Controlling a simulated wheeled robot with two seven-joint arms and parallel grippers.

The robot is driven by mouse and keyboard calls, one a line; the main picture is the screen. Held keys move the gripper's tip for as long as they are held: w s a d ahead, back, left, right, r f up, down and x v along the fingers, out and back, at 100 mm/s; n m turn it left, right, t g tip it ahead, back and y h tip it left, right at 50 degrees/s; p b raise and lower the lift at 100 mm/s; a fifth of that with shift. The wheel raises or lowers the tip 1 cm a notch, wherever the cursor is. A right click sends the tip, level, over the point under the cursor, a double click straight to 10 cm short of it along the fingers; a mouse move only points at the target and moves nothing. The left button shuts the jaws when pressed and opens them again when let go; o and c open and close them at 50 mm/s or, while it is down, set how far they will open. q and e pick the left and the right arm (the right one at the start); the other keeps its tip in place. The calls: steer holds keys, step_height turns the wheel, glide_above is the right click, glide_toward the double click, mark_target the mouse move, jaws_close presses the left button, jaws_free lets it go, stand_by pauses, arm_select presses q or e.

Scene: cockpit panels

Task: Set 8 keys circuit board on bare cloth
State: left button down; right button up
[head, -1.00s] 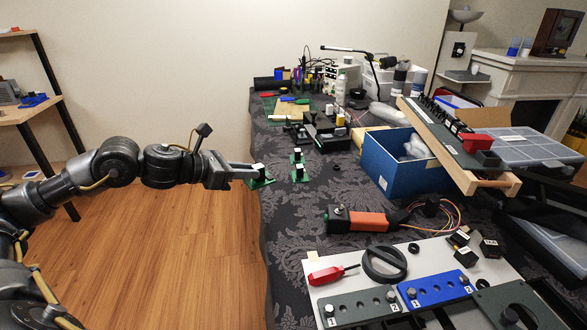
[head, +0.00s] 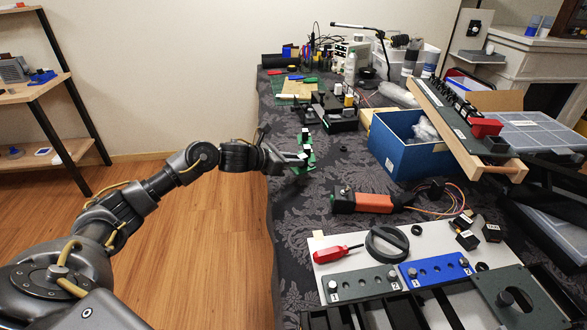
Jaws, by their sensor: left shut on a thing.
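My left gripper (head: 292,159) reaches in from the left over the near-left edge of the patterned dark cloth (head: 296,218). It is shut on a small green circuit board (head: 301,170), which is partly hidden by the fingers. Other small green boards with black and white parts (head: 305,139) stand on the cloth just beyond and beside it. They overlap in the picture, so I cannot tell whether the held board touches them or the cloth. The key counts are too small to read. My right gripper is not in view.
Bare cloth lies in front of the boards and to their right. An orange and black tool (head: 374,203) with wires lies nearer. A blue box (head: 405,158) stands to the right. A white panel (head: 345,262) with a red screwdriver fills the front. Black equipment (head: 338,116) stands behind.

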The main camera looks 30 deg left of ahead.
mark_target(296, 169)
arm_select(q)
step_height(296, 169, down, 3)
steer(key=shift+w+f, duration=0.15)
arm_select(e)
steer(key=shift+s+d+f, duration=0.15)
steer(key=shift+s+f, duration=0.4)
arm_select(q)
steer(key=shift+f, duration=0.1)
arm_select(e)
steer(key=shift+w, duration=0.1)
